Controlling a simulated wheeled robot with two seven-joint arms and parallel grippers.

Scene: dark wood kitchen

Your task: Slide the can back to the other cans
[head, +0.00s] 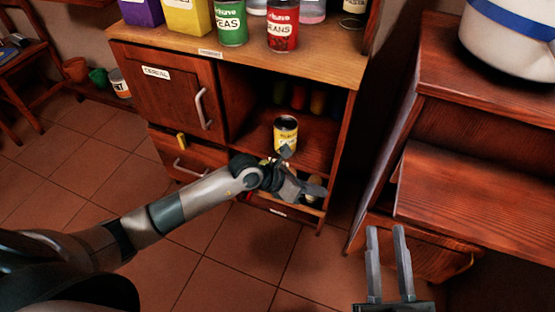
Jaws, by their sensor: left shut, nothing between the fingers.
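A yellow can (286,135) with a dark top stands upright near the front of the open cabinet shelf (252,140). Several other cans (299,97), greenish, red and yellow, stand in shadow at the back of that shelf. My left gripper (286,153) is shut and empty, right at the front of the yellow can and overlapping its lower edge. I cannot tell whether it touches the can. My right gripper (386,232) is open and empty, low in front of the right-hand cabinet, away from the cans.
A green peas can (231,24), a red beans can (282,26) and boxes stand on the cabinet top (330,62). The cereal door (165,88) is closed. An open drawer (308,208) lies below the shelf. A white pot (510,40) stands on the right cabinet.

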